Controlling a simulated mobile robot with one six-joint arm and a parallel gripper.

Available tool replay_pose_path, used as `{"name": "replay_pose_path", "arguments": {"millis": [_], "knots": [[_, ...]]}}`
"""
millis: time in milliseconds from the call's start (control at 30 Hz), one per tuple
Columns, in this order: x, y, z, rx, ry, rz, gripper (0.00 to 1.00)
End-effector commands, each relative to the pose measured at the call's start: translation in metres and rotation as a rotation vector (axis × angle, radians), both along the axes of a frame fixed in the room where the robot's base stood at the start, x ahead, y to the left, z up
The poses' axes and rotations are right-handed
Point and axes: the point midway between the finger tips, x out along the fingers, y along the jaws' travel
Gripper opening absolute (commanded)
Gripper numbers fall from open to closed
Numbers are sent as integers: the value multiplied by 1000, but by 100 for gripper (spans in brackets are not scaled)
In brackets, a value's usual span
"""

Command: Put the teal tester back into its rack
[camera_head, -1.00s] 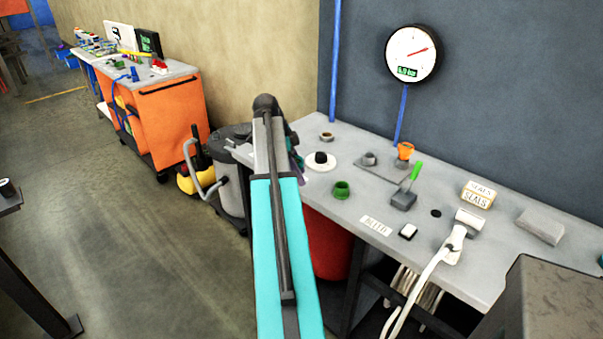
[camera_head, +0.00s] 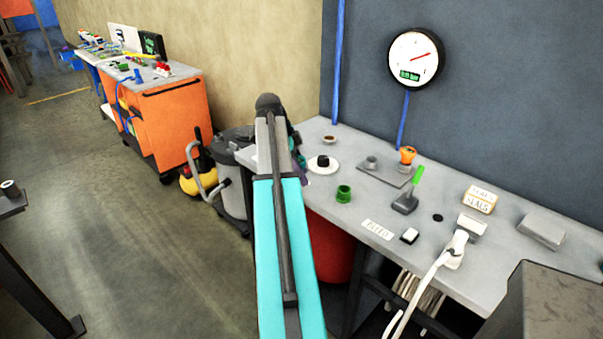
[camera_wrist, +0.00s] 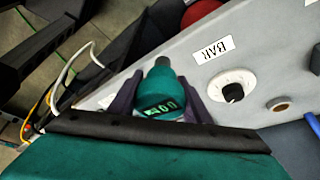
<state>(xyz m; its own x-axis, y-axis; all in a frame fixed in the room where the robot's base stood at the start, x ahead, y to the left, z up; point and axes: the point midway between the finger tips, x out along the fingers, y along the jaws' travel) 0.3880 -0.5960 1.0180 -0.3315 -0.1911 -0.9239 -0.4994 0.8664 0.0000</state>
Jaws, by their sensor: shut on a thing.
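The teal tester (camera_wrist: 160,90) shows in the wrist view, with a dark tip and a small lit display whose digits look like zeros. My gripper (camera_wrist: 160,80) has its two purple fingers on either side of the tester and is shut on it. In the wrist view the tester appears in front of the grey bench top; I cannot tell how high it is above it. In the head view my arm hides most of the gripper (camera_head: 299,158) and the tester, near the bench's left end. I cannot pick out the tester's rack.
A round gauge (camera_head: 416,58) hangs above. A grey vacuum (camera_head: 235,185) and an orange cart (camera_head: 170,120) stand left; floor there is open.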

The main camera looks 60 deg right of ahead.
Motion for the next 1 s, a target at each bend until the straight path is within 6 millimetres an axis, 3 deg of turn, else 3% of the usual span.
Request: {"name": "replay_pose_path", "arguments": {"millis": [400, 800, 1000], "knots": [[0, 0, 14, 0, 0, 0, 19], [0, 0, 15, 0, 0, 1, 19], [13, 9, 15, -1, 0, 53, 19]]}}
